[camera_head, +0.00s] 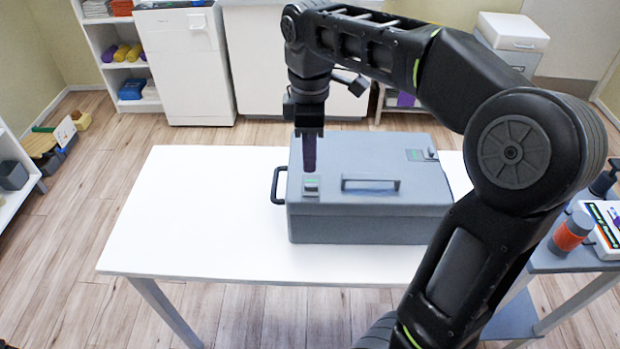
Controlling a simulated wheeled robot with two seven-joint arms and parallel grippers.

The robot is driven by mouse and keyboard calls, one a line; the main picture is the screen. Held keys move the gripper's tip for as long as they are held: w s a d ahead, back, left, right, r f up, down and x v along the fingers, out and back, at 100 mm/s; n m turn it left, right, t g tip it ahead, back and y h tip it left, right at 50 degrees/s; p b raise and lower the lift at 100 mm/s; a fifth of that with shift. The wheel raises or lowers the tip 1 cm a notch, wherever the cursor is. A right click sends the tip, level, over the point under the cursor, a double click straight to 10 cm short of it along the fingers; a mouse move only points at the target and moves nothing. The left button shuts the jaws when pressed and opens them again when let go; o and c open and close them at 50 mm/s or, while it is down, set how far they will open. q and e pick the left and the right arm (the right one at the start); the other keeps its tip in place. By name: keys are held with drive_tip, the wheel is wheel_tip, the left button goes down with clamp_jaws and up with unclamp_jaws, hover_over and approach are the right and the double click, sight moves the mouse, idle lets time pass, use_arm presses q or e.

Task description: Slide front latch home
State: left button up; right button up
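A grey case (375,222) with a closed lid stands on the white table. My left gripper is out of view.
The lid has a grey handle (370,184), and a black handle (278,186) is on the case's left side. The white table (190,215) is clear left of the case. A side table at right holds an orange-banded bottle (570,233). My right arm covers the table's right part.

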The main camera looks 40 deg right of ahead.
sight(311, 185)
drive_tip(key=shift+s+d, duration=0.1)
drive_tip(key=shift+s, duration=0.05)
drive_tip(key=shift+f+b, duration=0.3)
drive_tip(key=shift+f, duration=3.6)
drive_tip(key=shift+c, duration=0.3)
clamp_jaws()
